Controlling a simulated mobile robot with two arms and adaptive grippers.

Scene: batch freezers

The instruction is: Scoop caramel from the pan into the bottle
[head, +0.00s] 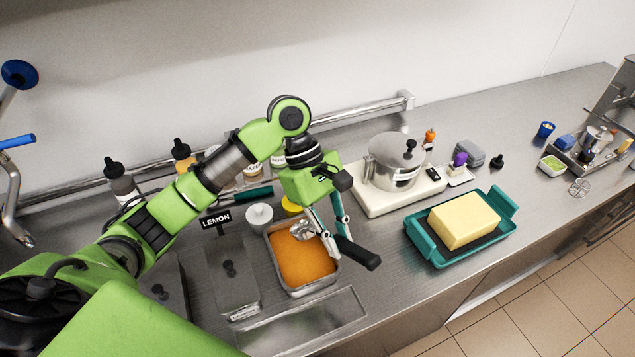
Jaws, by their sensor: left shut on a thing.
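The metal pan (333,278) holds orange caramel (303,262) and stands at the counter's middle. My left gripper (333,238) is over the pan's right side, shut on a scoop. The scoop's black handle (358,254) sticks out to the right past the pan's rim. Its metal bowl (302,229) is at the far side of the pan; I cannot tell whether it touches the caramel or holds any. Which bottle is meant is unclear. My right gripper is out of view.
A teal tray (420,239) with a butter block (463,220) stands right of the pan. A metal pot (393,170) sits on a white base behind. A LEMON sign (216,221) marks a lidded container at left.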

